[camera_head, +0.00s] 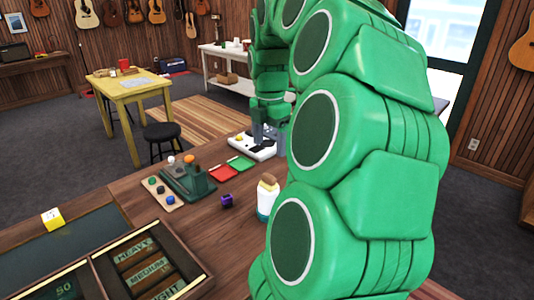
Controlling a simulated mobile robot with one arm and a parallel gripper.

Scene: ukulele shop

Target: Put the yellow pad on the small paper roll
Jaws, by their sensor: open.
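I cannot make out a small paper roll; my green arm hides much of the counter's right side.
A white bottle with a brown top (267,196) stands close to my arm. Red (222,173) and green (241,163) trays, a dark green device (188,182) and a purple cube (227,201) lie nearby. A wooden drawer box (190,262) is in front.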

